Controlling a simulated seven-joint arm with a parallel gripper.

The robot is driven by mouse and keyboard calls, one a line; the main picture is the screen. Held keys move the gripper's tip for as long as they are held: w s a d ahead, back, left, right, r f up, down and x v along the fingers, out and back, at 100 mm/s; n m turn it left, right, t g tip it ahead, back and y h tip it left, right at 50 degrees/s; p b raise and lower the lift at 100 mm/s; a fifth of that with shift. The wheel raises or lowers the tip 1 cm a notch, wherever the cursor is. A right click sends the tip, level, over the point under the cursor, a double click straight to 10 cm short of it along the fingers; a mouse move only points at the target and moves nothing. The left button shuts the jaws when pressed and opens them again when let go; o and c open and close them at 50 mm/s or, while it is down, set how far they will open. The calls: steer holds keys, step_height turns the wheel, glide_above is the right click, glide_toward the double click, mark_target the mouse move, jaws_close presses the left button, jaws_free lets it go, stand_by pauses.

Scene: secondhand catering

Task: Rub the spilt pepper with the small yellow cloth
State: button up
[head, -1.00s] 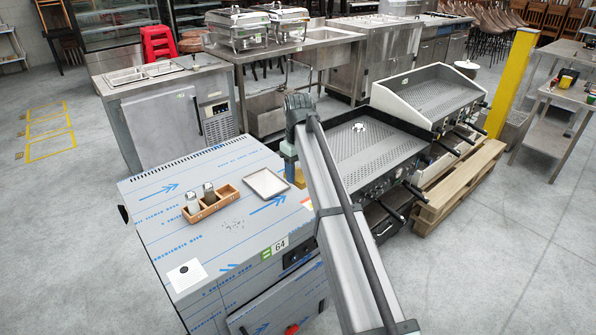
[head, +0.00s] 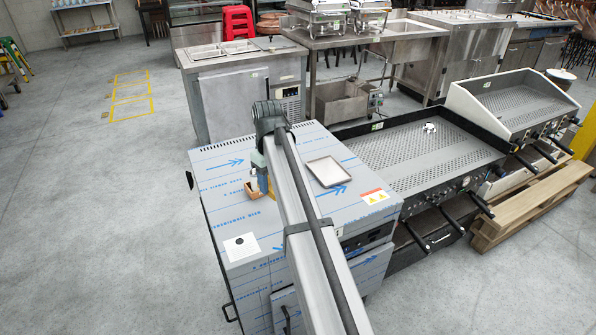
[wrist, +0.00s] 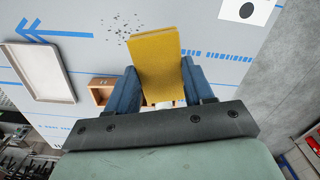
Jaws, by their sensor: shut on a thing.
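My gripper (wrist: 159,75) is shut on the small yellow cloth (wrist: 155,52), whose flat face fills the space between the blue fingers in the wrist view. In the head view only a sliver of yellow (head: 263,184) shows beside my arm. The spilt pepper (wrist: 116,31) is a scatter of dark specks on the steel top, just left of the cloth's far end in the wrist view. Whether the cloth touches the top there is unclear. My arm hides the pepper in the head view.
A wooden caddy (head: 251,190) is partly hidden by my arm; it also shows left of my fingers (wrist: 101,91). A shallow metal tray (head: 327,172) lies to its right. A white card (head: 241,247) lies near the front left. A griddle (head: 430,157) stands right of the cabinet.

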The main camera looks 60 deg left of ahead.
mark_target(274, 214)
steer(key=shift+s+d+f+m, duration=0.2)
steer(key=shift+d+m, duration=0.4)
steer(key=shift+m, duration=0.9)
steer(key=shift+f, duration=3.45)
steer(key=shift+w+f, duration=0.55)
steer(key=shift+f, duration=0.05)
steer(key=shift+c, duration=0.4)
steer(key=shift+w+a, duration=0.1)
steer(key=shift+w, duration=4.8)
steer(key=shift+s, duration=5.45)
steer(key=shift+r, duration=4.1)
steer(key=shift+w, duration=0.1)
